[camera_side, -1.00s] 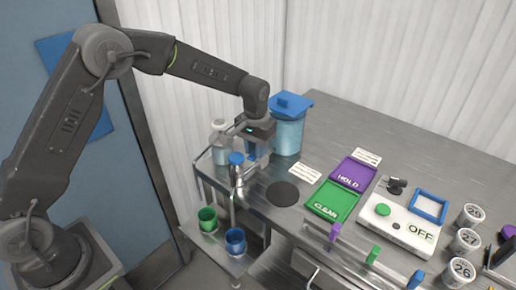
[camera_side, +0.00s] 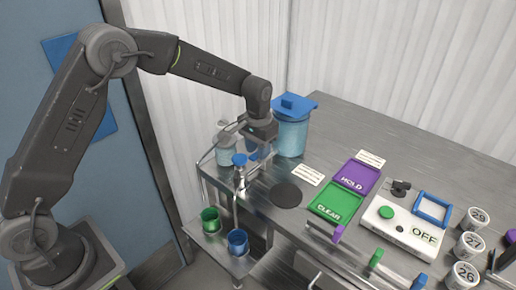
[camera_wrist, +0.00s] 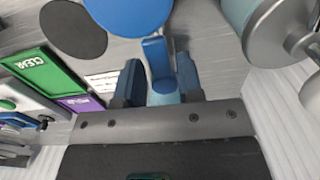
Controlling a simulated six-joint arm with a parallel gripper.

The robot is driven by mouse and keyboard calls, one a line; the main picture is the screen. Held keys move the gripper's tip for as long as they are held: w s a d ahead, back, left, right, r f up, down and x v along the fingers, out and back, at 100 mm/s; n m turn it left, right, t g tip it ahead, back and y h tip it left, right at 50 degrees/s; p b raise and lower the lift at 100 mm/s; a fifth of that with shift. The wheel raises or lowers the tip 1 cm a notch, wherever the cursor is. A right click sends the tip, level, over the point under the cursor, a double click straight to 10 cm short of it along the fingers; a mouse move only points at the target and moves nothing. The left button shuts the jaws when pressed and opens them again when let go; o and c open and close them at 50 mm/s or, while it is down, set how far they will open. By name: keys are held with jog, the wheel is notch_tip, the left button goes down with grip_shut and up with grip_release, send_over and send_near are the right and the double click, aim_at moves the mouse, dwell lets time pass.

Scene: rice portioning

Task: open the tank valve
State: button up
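The tank (camera_side: 291,137) is a translucent pale-blue container with a blue lid, standing at the back left of the steel table. My gripper (camera_side: 252,152) points down just left of and in front of it. In the wrist view, a blue lever-like piece (camera_wrist: 156,52), apparently the valve handle, lies between my dark-blue fingers (camera_wrist: 160,84). The fingers look open, one on each side of it, with small gaps. A round blue top (camera_wrist: 130,12) is just beyond. In the side view, my gripper hides most of the valve.
A silver dispenser with a blue top (camera_side: 239,161) stands close in front of my gripper, and a pale jar (camera_side: 227,150) stands left. A black disc (camera_side: 286,195), green CLEAR tray (camera_side: 337,200) and purple HOLD tray (camera_side: 357,177) lie right. Green (camera_side: 210,219) and blue (camera_side: 237,241) cups sit lower.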

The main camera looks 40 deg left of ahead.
jog(key=shift+o, duration=1.2)
notch_tip(320, 180, up, 14)
jog(key=s+a+r+t, duration=0.1)
jog(key=s+r, duration=0.3)
jog(key=s, duration=0.3)
jog(key=s+a+r+t, duration=0.1)
jog(key=s+r+t, duration=0.1)
jog(key=s+r, duration=0.35)
jog(key=s+a+f+t, duration=0.1)
jog(key=s+f, duration=0.5)
jog(key=s, duration=1.1)
jog(key=shift+s+t, duration=0.35)
jog(key=shift+t, duration=0.45)
